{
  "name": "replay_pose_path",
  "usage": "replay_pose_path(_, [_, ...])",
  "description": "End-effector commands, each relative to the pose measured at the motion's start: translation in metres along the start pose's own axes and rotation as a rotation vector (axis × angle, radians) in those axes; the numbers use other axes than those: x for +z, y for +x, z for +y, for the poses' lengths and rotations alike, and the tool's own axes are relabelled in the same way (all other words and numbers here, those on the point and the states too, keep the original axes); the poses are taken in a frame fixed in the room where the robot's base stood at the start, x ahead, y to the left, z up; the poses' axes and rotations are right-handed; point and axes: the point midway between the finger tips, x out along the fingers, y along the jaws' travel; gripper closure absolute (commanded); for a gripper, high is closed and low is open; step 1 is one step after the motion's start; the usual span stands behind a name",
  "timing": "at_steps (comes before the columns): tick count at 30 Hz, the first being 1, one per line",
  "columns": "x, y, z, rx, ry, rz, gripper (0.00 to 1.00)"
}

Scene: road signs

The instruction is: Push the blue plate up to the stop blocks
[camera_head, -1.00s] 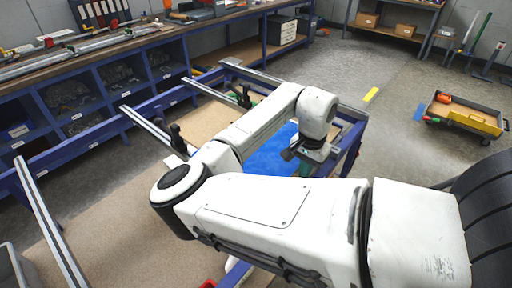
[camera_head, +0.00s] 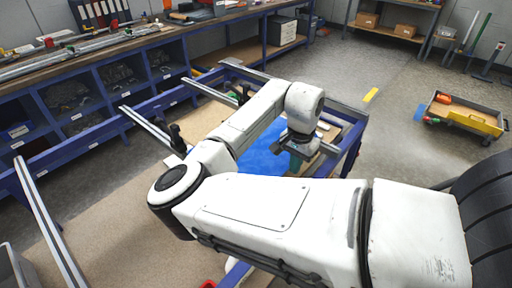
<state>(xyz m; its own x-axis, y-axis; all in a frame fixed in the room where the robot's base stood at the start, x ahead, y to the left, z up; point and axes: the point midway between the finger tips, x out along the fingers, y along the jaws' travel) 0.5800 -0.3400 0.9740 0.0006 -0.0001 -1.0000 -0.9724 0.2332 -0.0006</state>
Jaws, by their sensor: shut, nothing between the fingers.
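The blue plate (camera_head: 265,158) lies flat on the table, partly hidden behind my arm. My gripper (camera_head: 296,160) is at the right part of the plate, pointing down. Its fingers are small and partly hidden by the wrist; it appears shut and empty. I cannot tell whether it touches the plate. Two dark upright pieces, one at the left (camera_head: 177,138) and one farther back (camera_head: 243,95), stand by the metal rails; I cannot tell whether they are the stop blocks.
A blue-framed table (camera_head: 355,135) with metal rails (camera_head: 150,127) surrounds the plate. A workbench with shelves (camera_head: 120,75) runs along the back left.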

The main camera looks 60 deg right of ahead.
Motion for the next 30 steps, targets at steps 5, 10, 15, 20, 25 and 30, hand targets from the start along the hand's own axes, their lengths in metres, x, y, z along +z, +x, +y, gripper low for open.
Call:
replay_pose_path(5, [0.000, 0.000, -0.006, -0.001, -0.001, -0.001, 1.00])
replay_pose_path(10, [0.001, 0.000, -0.012, -0.001, -0.002, -0.001, 1.00])
replay_pose_path(15, [0.000, 0.000, -0.017, -0.001, -0.002, 0.000, 1.00])
replay_pose_path(20, [0.000, 0.000, -0.016, 0.000, 0.000, 0.000, 1.00])
replay_pose_path(25, [0.000, -0.001, -0.009, 0.002, 0.001, 0.000, 1.00])
replay_pose_path(30, [0.000, -0.002, 0.000, 0.002, 0.001, 0.001, 1.00])
